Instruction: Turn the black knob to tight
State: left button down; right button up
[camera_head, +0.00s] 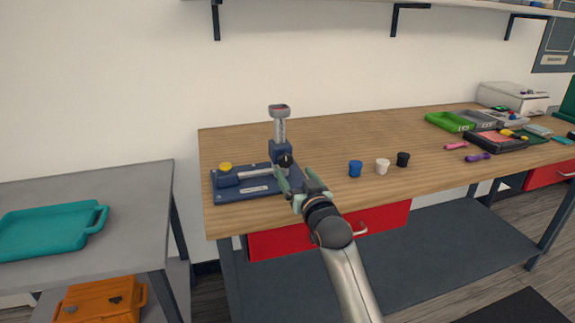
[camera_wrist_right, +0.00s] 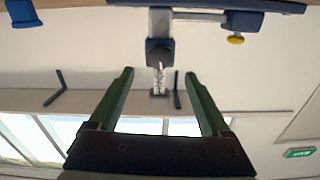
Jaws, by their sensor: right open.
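The black knob (camera_head: 285,161) sits on the front of the blue clamp block at the foot of an upright scaled post (camera_head: 280,131). This post stands on a dark blue base plate (camera_head: 226,195) on the wooden bench. My right gripper (camera_head: 294,174) is open and empty, just in front of and slightly below the knob, apart from it as far as I can see. In the right wrist view the open fingers (camera_wrist_right: 159,76) point toward the blue block (camera_wrist_right: 159,52), which appears upside down between them. I cannot make out the knob's marking. My left gripper is out of view.
A yellow knob (camera_head: 225,168) sits at the fixture's left. Trays and tools lie farther right. A teal tray (camera_head: 45,232) rests on the grey table at left.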

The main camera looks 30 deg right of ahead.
aim_at(287, 161)
jog(key=shift+b+x, duration=0.3)
jog(key=shift+x, duration=3.25)
grip_shut()
jog(key=shift+r+m+p, duration=0.15)
jog(key=shift+m+p, duration=0.35)
jog(key=shift+p, duration=0.15)
jog(key=shift+m, duration=0.3)
grip_release()
